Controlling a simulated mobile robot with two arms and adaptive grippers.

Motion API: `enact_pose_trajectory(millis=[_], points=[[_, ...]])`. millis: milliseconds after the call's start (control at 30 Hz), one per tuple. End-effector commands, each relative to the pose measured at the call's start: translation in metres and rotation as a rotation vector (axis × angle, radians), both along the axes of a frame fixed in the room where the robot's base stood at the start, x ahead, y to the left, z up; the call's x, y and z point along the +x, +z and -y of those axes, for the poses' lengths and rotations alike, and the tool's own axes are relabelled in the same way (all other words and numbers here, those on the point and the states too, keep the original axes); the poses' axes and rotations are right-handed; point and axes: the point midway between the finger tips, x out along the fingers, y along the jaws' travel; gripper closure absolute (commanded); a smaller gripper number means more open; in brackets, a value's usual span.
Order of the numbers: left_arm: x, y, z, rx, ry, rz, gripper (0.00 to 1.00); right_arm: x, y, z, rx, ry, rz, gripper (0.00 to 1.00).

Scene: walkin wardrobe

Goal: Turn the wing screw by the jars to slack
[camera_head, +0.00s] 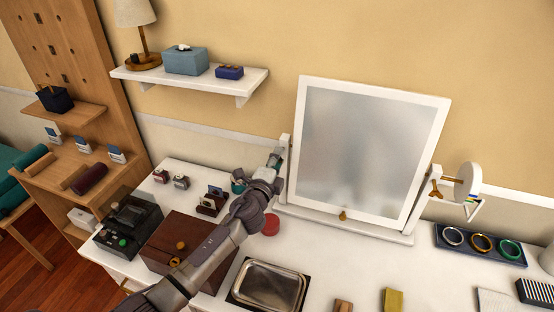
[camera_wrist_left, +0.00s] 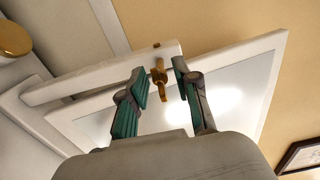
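A brass wing screw (camera_wrist_left: 160,80) sits on the white mirror post in the left wrist view. My left gripper (camera_wrist_left: 161,72) has its two green-padded fingers on either side of this screw, with a gap visible between them. I cannot tell whether either finger touches it. In the head view my left gripper (camera_head: 277,154) is at the left post of the tilting mirror (camera_head: 370,155) and hides the screw there. A teal jar (camera_head: 238,186) and a red round lid (camera_head: 270,225) show beside my left arm, partly covered by it. My right gripper is out of view.
Another brass screw (camera_head: 436,190) is on the mirror's right post. A brown box (camera_head: 165,250), a metal tray (camera_head: 270,285) and a bangle tray (camera_head: 480,262) stand on the white table. A wall shelf (camera_head: 200,84) hangs above left.

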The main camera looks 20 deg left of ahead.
Motion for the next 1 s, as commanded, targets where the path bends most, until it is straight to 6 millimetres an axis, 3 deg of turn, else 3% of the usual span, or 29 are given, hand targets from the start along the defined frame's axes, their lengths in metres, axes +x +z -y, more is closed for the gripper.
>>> enact_pose_trajectory(millis=[33, 200, 233, 667, 1000], points=[[0.000, 0.000, 0.000, 0.000, 0.000, 0.000, 0.70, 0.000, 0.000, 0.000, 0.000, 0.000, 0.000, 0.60], [0.000, 0.000, 0.000, 0.000, 0.000, 0.000, 0.99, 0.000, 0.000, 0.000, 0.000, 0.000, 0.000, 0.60], [0.000, 0.000, 0.000, 0.000, 0.000, -0.001, 1.00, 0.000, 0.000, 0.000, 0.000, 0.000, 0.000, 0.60], [-0.001, -0.002, 0.000, -0.052, 0.001, -0.003, 1.00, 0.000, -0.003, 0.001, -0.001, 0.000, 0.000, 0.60], [0.000, -0.002, 0.000, -0.293, 0.001, -0.010, 1.00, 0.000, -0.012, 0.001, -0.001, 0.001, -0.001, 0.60]])
